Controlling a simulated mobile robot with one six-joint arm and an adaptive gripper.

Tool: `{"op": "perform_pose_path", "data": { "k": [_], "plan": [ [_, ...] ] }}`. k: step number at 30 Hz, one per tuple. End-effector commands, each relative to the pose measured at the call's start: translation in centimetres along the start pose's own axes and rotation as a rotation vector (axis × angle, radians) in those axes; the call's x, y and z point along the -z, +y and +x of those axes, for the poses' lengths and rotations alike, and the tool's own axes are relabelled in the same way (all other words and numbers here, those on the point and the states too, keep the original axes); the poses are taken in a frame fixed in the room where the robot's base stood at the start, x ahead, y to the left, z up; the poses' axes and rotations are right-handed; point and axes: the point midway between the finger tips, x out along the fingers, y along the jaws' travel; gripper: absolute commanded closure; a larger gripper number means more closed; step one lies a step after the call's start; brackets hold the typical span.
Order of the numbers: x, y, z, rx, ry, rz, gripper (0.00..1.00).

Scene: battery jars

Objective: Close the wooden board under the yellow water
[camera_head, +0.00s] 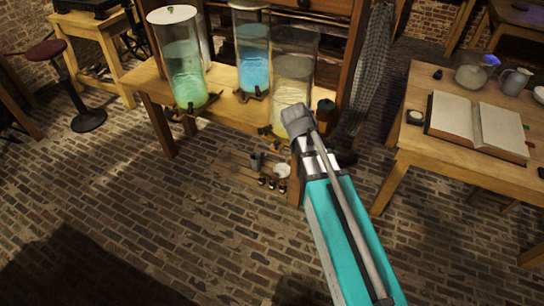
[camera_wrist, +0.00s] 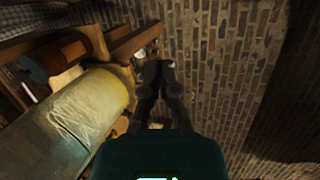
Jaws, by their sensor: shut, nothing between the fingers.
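The yellow-water jar (camera_head: 291,85) stands on the right end of the wooden table, and it fills the lower left of the wrist view (camera_wrist: 85,110). Below it in the head view, a low wooden board (camera_head: 232,163) juts out under the table, with cups and small dark bottles on it. A wooden piece in the wrist view (camera_wrist: 136,40), near the fingertips, may be part of this board. My gripper (camera_head: 294,114) overlaps the lower front of the yellow jar in the head view. In the wrist view my gripper (camera_wrist: 158,64) is shut and empty, its fingers beside the jar.
A green-water jar (camera_head: 185,65) and a blue-water jar (camera_head: 253,60) stand left of the yellow one. A dark, brown-topped container (camera_head: 325,110) stands at its right. A table with an open book (camera_head: 475,122) is at right. The brick floor (camera_head: 150,225) in front is clear.

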Motion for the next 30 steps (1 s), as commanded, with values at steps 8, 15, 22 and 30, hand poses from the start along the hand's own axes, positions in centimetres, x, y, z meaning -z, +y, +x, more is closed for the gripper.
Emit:
{"op": "perform_pose_path", "data": {
  "k": [8,15,22,30],
  "plan": [
    [8.4,-1.0,3.6,-0.159,-0.060,-0.479,1.00],
    [15.4,-2.5,5.0,-0.290,-0.148,-0.882,1.00],
    [20.8,-4.2,5.4,-0.386,-0.242,-1.187,1.00],
    [23.0,-5.0,5.1,-0.427,-0.297,-1.326,1.00]
  ]
}}
